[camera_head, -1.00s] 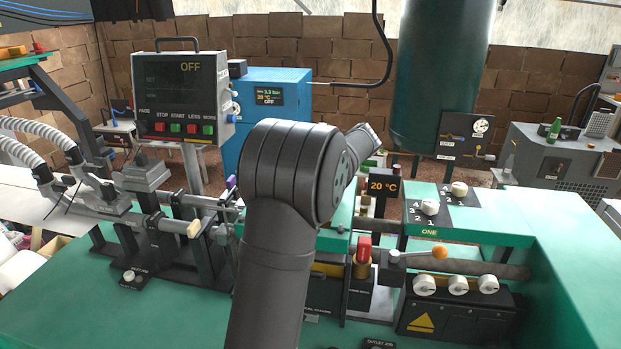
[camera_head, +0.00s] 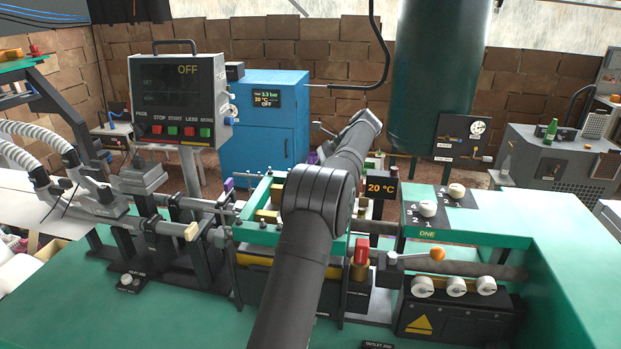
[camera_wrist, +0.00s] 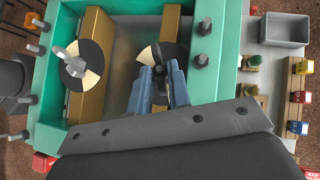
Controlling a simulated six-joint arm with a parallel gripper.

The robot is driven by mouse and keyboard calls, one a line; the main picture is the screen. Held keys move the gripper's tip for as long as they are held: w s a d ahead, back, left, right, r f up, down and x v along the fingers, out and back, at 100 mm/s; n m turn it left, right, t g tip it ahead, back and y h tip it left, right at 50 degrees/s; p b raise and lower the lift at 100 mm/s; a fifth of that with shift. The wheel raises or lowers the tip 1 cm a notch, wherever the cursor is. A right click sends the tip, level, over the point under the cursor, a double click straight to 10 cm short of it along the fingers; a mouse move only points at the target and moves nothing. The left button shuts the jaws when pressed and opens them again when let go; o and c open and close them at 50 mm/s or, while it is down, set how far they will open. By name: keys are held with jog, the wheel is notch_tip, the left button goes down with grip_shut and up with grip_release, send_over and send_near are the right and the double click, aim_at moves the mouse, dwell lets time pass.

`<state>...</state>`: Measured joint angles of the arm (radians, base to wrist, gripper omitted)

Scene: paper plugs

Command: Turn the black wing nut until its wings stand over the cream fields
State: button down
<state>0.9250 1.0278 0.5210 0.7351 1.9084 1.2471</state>
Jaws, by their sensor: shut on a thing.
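In the wrist view my gripper (camera_wrist: 159,72) is shut on the black wing nut (camera_wrist: 157,54), with one blue-grey finger on either side of it. The nut sits over a round disc with black and cream fields (camera_wrist: 146,56) on the right-hand tan bar. A cream field shows to the left of the nut, and black shows at its upper right. The fingers hide the lower part of the disc, so I cannot tell exactly how the wings lie against the fields. In the head view my arm hides the gripper and the nut.
A silver wing nut (camera_wrist: 74,62) sits on a similar disc on the left tan bar (camera_wrist: 97,30). A green frame (camera_wrist: 52,75) with dark upright bolts surrounds both bars. A grey bin (camera_wrist: 285,30) and several coloured parts lie to the right.

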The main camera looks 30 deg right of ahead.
jog(key=shift+n, duration=0.4)
jog(key=c, duration=1.6)
grip_release()
jog(key=shift+o, duration=0.2)
jog(key=shift+r, duration=0.1)
